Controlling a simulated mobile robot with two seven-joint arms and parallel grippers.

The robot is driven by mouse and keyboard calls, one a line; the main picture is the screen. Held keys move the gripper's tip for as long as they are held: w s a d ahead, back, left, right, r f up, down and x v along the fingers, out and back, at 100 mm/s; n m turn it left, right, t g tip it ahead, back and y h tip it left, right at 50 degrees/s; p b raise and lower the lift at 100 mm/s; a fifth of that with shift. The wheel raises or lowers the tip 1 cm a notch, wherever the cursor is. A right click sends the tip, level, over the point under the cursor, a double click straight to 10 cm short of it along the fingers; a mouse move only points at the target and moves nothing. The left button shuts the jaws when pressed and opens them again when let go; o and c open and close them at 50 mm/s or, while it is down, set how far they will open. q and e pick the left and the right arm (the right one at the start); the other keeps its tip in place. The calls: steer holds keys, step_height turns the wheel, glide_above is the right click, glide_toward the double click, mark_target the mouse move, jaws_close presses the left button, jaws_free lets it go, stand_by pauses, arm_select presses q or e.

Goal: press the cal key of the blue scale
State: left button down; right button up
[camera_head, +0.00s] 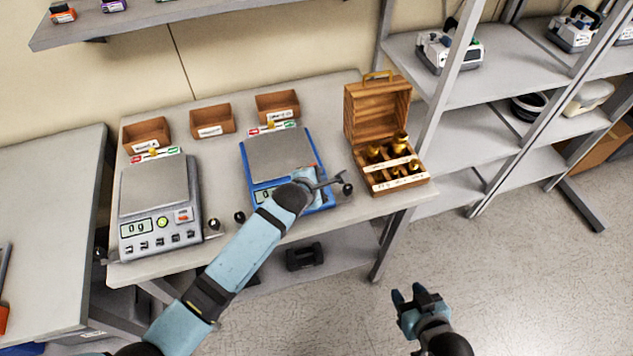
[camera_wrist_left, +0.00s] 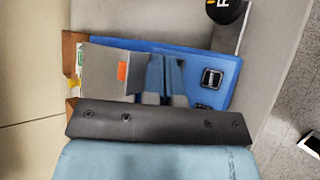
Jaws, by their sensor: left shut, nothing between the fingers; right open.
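The blue scale (camera_head: 247,160) stands on the bench, with a grey pan (camera_head: 278,154) and a lit display (camera_head: 264,195) at its front. My left gripper (camera_head: 311,182) is shut and empty over its front right part, hiding most of its key panel. In the left wrist view, the shut fingers (camera_wrist_left: 166,80) are in front of the blue scale (camera_wrist_left: 212,57). An orange key (camera_wrist_left: 122,72) shows left of them and a black key (camera_wrist_left: 212,77) right of them; another is partly hidden. I cannot read which is cal, or tell contact. My right gripper (camera_head: 418,296) is open and empty, in front of the bench.
A grey scale (camera_head: 160,200) reading 0 g stands at the left. A wooden weight box (camera_head: 385,135) with brass weights is close on the right. Several small brown bins (camera_head: 212,121) line the back. Dark round-topped things (camera_head: 240,216) sit along the front edge. Open floor lies right.

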arm_select(q)
steer(key=shift+f, duration=0.35)
stand_by(0.4)
steer(key=shift+r, duration=0.15)
steer(key=shift+s+r+p, duration=0.15)
steer(key=shift+r+p, duration=0.45)
steer(key=shift+p, duration=0.15)
